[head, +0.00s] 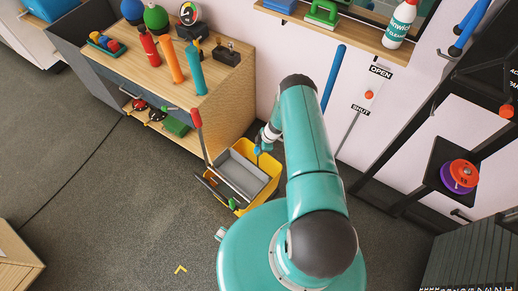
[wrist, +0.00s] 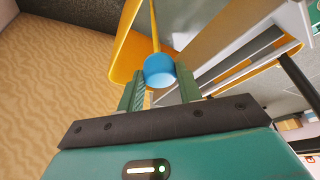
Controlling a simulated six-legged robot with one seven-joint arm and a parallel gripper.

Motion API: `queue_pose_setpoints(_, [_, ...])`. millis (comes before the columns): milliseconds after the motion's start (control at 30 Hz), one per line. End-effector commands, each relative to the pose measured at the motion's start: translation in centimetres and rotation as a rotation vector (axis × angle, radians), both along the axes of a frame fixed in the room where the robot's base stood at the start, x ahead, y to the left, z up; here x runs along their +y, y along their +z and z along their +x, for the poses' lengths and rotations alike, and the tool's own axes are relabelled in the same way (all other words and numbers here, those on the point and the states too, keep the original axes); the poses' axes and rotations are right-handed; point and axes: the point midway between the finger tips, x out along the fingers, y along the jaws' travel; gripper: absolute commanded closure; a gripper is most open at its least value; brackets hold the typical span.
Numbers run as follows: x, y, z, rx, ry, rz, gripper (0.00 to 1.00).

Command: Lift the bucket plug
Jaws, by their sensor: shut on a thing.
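The yellow bucket (head: 272,168) with a grey wringer stands on the floor in front of the wooden cabinet in the head view. Its yellow rim (wrist: 122,62) also shows at the top of the wrist view. The blue plug (wrist: 159,70) sits between the green fingers of my gripper (wrist: 160,88), which is shut on it. A thin yellow strip runs up from the plug toward the bucket. In the head view a small blue piece (head: 257,150) shows at the bucket's back edge by my gripper (head: 262,144), partly hidden by my arm.
A wooden cabinet (head: 228,93) with bottles and tools stands behind the bucket on the left. A handle (head: 199,135) with a red grip rises from the bucket. A black rack (head: 450,150) stands at the right. The grey floor (head: 120,215) at left is mostly clear.

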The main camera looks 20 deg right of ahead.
Motion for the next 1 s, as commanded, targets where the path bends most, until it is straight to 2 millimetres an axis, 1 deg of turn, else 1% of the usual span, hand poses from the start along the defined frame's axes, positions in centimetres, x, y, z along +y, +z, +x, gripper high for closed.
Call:
queue_pose_setpoints(200, [-0.1,2.8,0.1,-0.001,-0.004,0.002,1.0])
queue_pose_setpoints(300, [-0.1,3.6,0.1,-0.002,-0.002,0.0,1.0])
queue_pose_setpoints(600, [0.0,3.9,0.1,-0.003,0.0,0.001,1.0])
queue_pose_setpoints(633, [0.0,3.9,0.2,-0.003,0.0,0.001,0.63])
queue_pose_setpoints(733, [0.0,3.9,0.2,-0.003,0.0,0.001,0.43])
queue_pose_setpoints(1000, [0.0,3.8,0.1,-0.001,0.0,0.001,0.43])
